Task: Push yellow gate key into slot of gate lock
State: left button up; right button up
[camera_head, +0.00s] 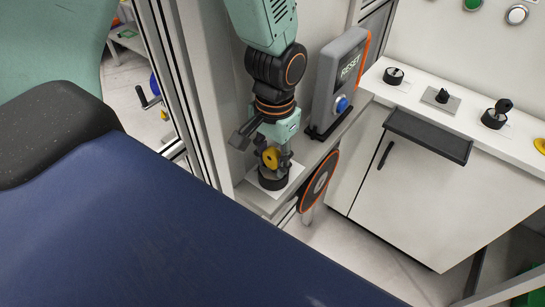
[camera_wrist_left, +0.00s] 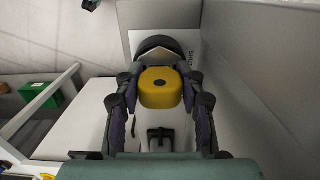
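The yellow gate key (camera_head: 271,157) is between the fingers of my left gripper (camera_head: 274,153), which points down. In the left wrist view the yellow key (camera_wrist_left: 160,92) has a finger against each side, so my left gripper (camera_wrist_left: 160,84) is shut on it. The gate lock (camera_head: 272,181) is a black round body on a pale plate, directly below the key. The lock's dark rim shows behind the key in the left wrist view (camera_wrist_left: 158,44). The slot is hidden, and I cannot tell how far the key is in. My right gripper is not in view.
A grey RESET box (camera_head: 338,80) with a blue button stands right of my left gripper on the narrow ledge. A white cabinet (camera_head: 400,175) with several black switches is farther right. A pale wall and frame posts (camera_head: 172,75) stand close on the left.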

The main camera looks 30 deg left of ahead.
pick_arm(q)
jog(key=o, duration=0.5)
jog(key=r, duration=1.2)
jog(key=shift+w, duration=0.3)
notch_tip(320, 180, up, 7)
jog(key=p, duration=0.7)
dwell(0.6)
jog(key=shift+d, duration=0.1)
